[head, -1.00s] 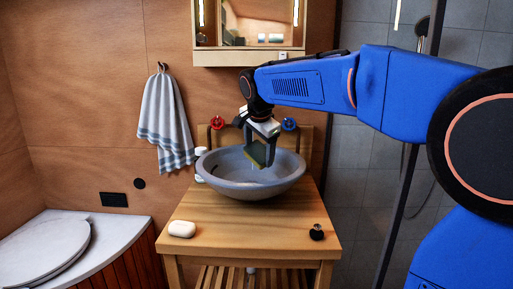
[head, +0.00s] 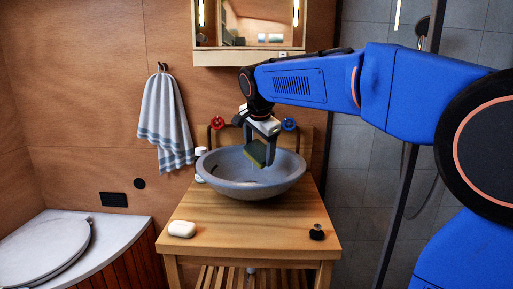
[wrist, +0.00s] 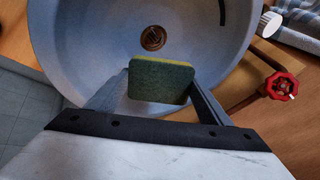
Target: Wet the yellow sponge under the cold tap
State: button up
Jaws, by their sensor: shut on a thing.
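My gripper (head: 262,142) points down over the grey round basin (head: 222,182) and is shut on the sponge (head: 256,154). The wrist view shows the sponge (wrist: 161,82) between the two fingers, with a dark green face and a yellow edge. It hangs inside the basin's outline, apart from the drain (wrist: 153,38). The blue tap knob (head: 289,124), likely the cold one, is on the wall side, right of my gripper. The red knob (head: 217,123) is on the left. The spout is hidden behind my gripper, and I cannot make out running water now.
The basin stands on a wooden washstand (head: 210,212). A white soap bar (head: 181,229) lies at its front left and a small black object (head: 317,232) at its front right. A white bottle (head: 200,160) stands left of the basin. A striped towel (head: 164,120) hangs on the wall.

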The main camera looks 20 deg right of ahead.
aim_at(258, 155)
jog(key=shift+s+a+r, duration=0.3)
jog(key=shift+s+r, duration=0.55)
jog(key=shift+s, duration=0.2)
jog(key=shift+s+a+r, duration=0.25)
jog(key=shift+s+r, duration=0.6)
jog(key=shift+s, duration=0.15)
jog(key=shift+a, duration=0.1)
